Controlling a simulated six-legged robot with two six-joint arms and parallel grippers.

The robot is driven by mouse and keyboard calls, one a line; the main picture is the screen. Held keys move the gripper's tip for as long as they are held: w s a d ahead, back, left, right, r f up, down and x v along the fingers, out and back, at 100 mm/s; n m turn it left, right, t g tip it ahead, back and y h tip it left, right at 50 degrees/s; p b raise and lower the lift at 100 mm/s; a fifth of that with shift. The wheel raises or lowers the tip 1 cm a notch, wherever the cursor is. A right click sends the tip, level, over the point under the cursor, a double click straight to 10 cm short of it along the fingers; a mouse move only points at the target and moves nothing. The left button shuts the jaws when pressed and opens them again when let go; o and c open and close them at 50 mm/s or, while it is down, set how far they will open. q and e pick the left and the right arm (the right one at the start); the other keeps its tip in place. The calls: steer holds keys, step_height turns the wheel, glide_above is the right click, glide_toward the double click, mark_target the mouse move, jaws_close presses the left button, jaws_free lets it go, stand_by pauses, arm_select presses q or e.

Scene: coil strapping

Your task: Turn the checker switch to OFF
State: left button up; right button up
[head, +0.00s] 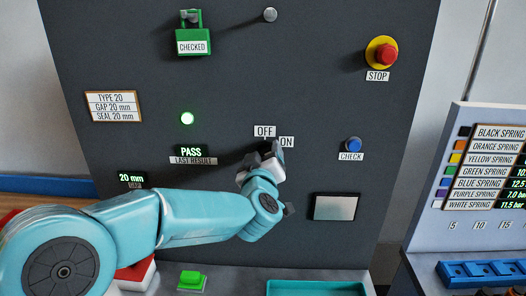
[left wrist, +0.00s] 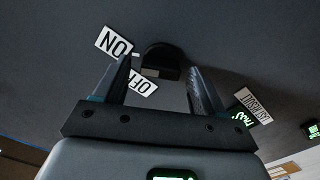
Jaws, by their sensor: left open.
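The checker switch is a dark knob (left wrist: 162,60) on the grey panel, seen in the left wrist view. Its ON label (left wrist: 115,42) and OFF label (left wrist: 140,83) lie beside it. In the head view the OFF label (head: 265,131) is above and the ON label (head: 287,142) is to its right; my gripper mostly hides the knob there. My left gripper (head: 264,153) is at the panel, just below the OFF label. In the left wrist view its open fingers (left wrist: 160,85) stand on either side of the knob, with gaps. Contact cannot be told.
A red STOP button (head: 388,54) and a blue CHECK button (head: 353,144) are on the right of the panel. A green light (head: 187,118) and a PASS display (head: 191,151) are on the left. A green button (head: 191,279) and a teal tray (head: 317,286) are below.

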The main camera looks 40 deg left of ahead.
arm_select(q)
steer(key=shift+w+a, duration=0.15)
steer(key=shift+d, duration=0.2)
steer(key=shift+c, duration=0.6)
steer(key=shift+a, duration=0.1)
steer(key=c, duration=0.9)
steer(key=shift+c, duration=0.2)
